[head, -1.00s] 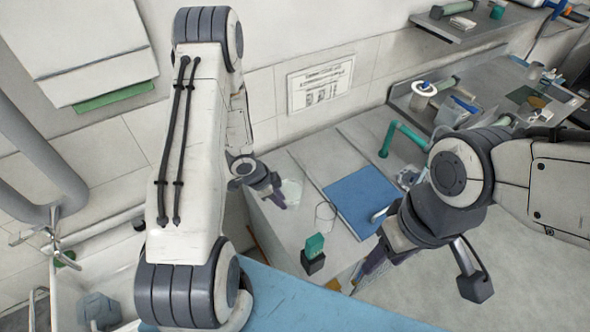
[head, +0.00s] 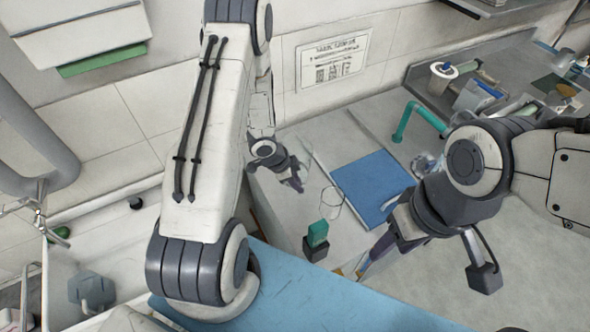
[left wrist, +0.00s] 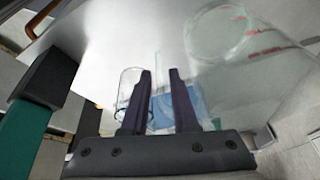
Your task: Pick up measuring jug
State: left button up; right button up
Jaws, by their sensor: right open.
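The measuring jug (left wrist: 240,50) is clear with red markings. In the left wrist view it is at the upper right, beside the fingers and not between them. My left gripper (left wrist: 160,75) is open and empty; a gap shows between its dark fingers. In the head view my left gripper (head: 292,180) is over the grey worktop, where I cannot make out the jug clearly. My right gripper (head: 362,265) is low at the centre right, partly hidden by its own wrist; no held object shows.
A clear glass vessel (head: 332,202) stands by the blue mat (head: 372,185). It also shows in the left wrist view (left wrist: 128,88). A green and black block (head: 317,238) is near the worktop's front edge. A green bent pipe (head: 422,117) stands behind the mat.

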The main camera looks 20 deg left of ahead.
pick_arm(q)
jog(key=b+x, duration=0.2)
jog(key=x, duration=0.1)
jog(key=shift+d+f, duration=0.1)
jog(key=shift+f, duration=0.2)
jog(key=shift+r, duration=0.1)
pick_arm(e)
notch_tip(320, 180, down, 3)
jog(key=shift+f, duration=0.1)
pick_arm(q)
grip_shut()
dwell(0.8)
